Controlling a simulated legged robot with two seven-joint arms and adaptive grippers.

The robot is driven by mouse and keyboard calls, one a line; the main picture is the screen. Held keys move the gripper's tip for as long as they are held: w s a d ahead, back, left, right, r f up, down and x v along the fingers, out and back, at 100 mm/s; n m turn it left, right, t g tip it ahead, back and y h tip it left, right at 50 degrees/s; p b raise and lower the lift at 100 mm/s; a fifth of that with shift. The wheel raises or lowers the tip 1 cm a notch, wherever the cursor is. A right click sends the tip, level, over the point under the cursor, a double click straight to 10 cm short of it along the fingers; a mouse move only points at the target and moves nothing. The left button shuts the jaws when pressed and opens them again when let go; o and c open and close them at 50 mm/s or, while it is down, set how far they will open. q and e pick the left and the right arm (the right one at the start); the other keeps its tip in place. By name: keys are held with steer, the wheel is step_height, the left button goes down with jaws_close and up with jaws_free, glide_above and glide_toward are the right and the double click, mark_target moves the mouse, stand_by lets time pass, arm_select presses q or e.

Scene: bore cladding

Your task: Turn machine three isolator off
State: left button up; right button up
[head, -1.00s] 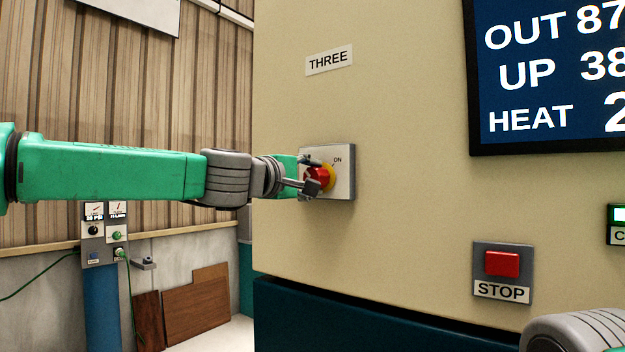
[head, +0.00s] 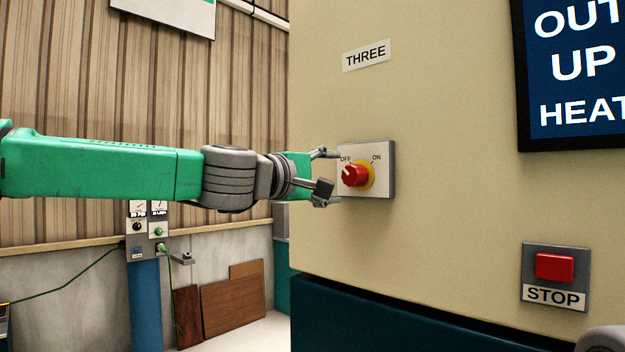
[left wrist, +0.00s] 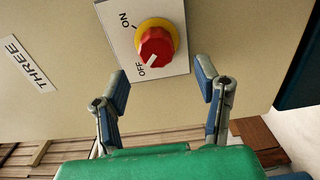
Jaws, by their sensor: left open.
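The isolator is a red knob (head: 355,175) on a yellow ring, set in a pale plate (head: 383,158) marked OFF and ON, under the label THREE (head: 366,55). The knob's white pointer line is turned toward OFF; the left wrist view shows the knob (left wrist: 155,46) pointing at OFF as well. My left gripper (head: 325,177) is open and empty, just left of the knob and apart from it. In the left wrist view its two fingers (left wrist: 162,88) are spread wide, below the knob. My right gripper is not seen; only a grey bit of that arm shows at the lower right edge.
A red STOP button (head: 554,266) sits on the same cream panel, lower right. A dark display (head: 575,80) is at the upper right. At the left, a blue post (head: 146,300) carries gauges and a green cable. Brown boards (head: 232,303) lean on the wall.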

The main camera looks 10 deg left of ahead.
arm_select(q)
steer(key=v, duration=0.5)
steer(key=shift+s+a+f, duration=0.1)
steer(key=shift+s+a, duration=0.1)
steer(key=shift+a, duration=0.2)
steer(key=shift+d, duration=0.15)
